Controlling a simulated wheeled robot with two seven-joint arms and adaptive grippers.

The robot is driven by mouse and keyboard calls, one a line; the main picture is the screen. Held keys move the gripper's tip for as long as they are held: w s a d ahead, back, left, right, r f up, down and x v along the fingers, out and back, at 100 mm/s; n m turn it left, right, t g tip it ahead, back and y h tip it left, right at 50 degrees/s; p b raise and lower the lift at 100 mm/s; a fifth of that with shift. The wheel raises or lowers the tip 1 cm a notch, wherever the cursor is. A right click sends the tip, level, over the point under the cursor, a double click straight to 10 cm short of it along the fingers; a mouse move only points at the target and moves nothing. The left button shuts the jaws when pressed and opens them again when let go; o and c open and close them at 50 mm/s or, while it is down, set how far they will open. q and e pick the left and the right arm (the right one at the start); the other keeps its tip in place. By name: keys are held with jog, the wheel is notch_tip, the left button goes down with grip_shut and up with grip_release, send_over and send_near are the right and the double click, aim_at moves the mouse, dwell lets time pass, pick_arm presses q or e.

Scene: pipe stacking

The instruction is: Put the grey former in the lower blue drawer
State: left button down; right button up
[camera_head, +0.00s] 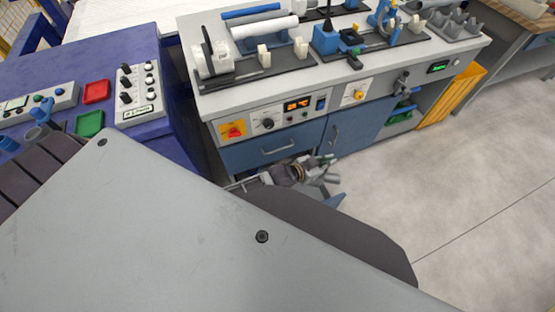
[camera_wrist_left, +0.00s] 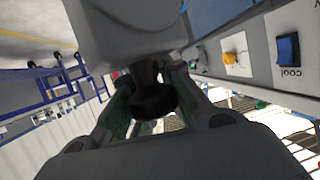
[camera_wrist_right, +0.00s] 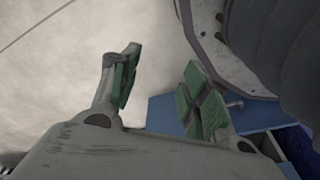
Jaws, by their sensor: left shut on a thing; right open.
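My left gripper (camera_head: 318,170) is in front of the bench's blue drawer front, low beside the cabinet. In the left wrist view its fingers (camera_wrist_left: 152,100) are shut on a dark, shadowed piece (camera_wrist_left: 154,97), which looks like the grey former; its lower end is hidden. My right gripper (camera_wrist_right: 160,92) is open and empty, with green finger pads, above the floor. A blue panel (camera_wrist_right: 166,114) behind its fingers looks like part of the lower blue drawer. A blue corner (camera_head: 335,199) shows low in the head view; my arm hides most of that area.
The closed upper drawer (camera_head: 272,148) and a blue cabinet door (camera_head: 350,125) sit under the grey bench top (camera_head: 335,76), which carries fixtures and tubes. A blue-purple console (camera_head: 140,70) stands left. Open floor (camera_head: 450,160) lies right.

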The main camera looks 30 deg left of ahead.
jog(key=w+a+r+t+b, duration=0.1)
jog(key=w+a+r+b, duration=0.25)
jog(key=r+b, duration=0.35)
pick_arm(q)
jog(key=a+f+b, duration=0.4)
jog(key=f, duration=0.8)
jog(key=s+a+f+m+h+b, duration=0.1)
jog(key=a+f+b, duration=0.4)
jog(key=f, duration=0.7)
jog(key=s+a+f+g+b, duration=0.1)
jog(key=a+f+b, duration=0.4)
jog(key=f, duration=0.7)
jog(key=shift+s+f+m+h, duration=0.15)
jog(key=shift+m+h, duration=0.15)
jog(key=shift+m, duration=0.1)
pick_arm(e)
jog(key=w+a+f+t+y, duration=0.2)
jog(key=a+f+t+y, duration=0.1)
jog(key=f, duration=0.1)
jog(key=shift+w+a+f+m+t+y, duration=0.15)
jog(key=shift+w+a+m+t+y, duration=0.15)
jog(key=shift+w+a+m+t, duration=0.1)
